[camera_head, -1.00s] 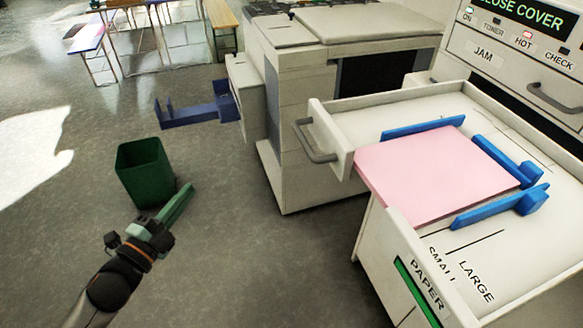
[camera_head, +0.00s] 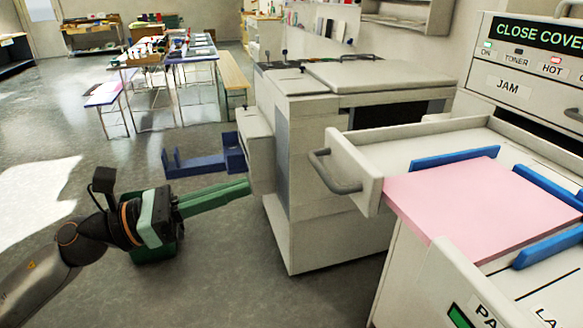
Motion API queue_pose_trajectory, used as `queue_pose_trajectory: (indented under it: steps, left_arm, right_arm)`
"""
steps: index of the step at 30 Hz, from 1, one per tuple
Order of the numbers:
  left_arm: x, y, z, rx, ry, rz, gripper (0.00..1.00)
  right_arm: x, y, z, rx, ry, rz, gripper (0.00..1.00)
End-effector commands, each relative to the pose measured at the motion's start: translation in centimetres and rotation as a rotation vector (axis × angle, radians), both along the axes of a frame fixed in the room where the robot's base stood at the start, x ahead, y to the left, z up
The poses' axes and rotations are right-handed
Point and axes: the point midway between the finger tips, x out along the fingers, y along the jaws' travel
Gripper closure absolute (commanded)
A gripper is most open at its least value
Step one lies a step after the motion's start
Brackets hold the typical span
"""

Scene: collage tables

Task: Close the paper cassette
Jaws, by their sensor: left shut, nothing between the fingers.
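The paper cassette (camera_head: 400,156) is the off-white open tray at the right, pulled out in front of the copier. A stack of pink paper (camera_head: 480,205) lies in it between blue guides (camera_head: 455,158). Its grey handle (camera_head: 335,175) is on the end wall facing left. My left gripper (camera_head: 248,187) has green fingers, which are shut and empty. In the picture it is left of the handle, apart from it, in front of the grey machine. My right gripper is not in view.
The copier panel (camera_head: 528,40) reads "CLOSE COVE", cut off at the edge. A grey machine (camera_head: 335,150) with a blue tray (camera_head: 205,163) stands behind. Floor at left is clear.

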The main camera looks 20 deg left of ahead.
Motion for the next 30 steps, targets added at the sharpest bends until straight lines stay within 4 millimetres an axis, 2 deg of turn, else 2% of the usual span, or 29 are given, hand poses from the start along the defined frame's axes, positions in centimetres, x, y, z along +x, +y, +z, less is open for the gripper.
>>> queue_pose_trajectory:
  steps: [18,30]
  left_arm:
    - [3.6,-4.7,1.4,-0.002,0.0,0.001,1.0]
    - [5.2,-6.9,1.7,-0.003,0.002,0.001,1.0]
  right_arm:
    - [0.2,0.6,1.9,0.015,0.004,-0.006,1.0]
    - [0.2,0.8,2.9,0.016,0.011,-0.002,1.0]
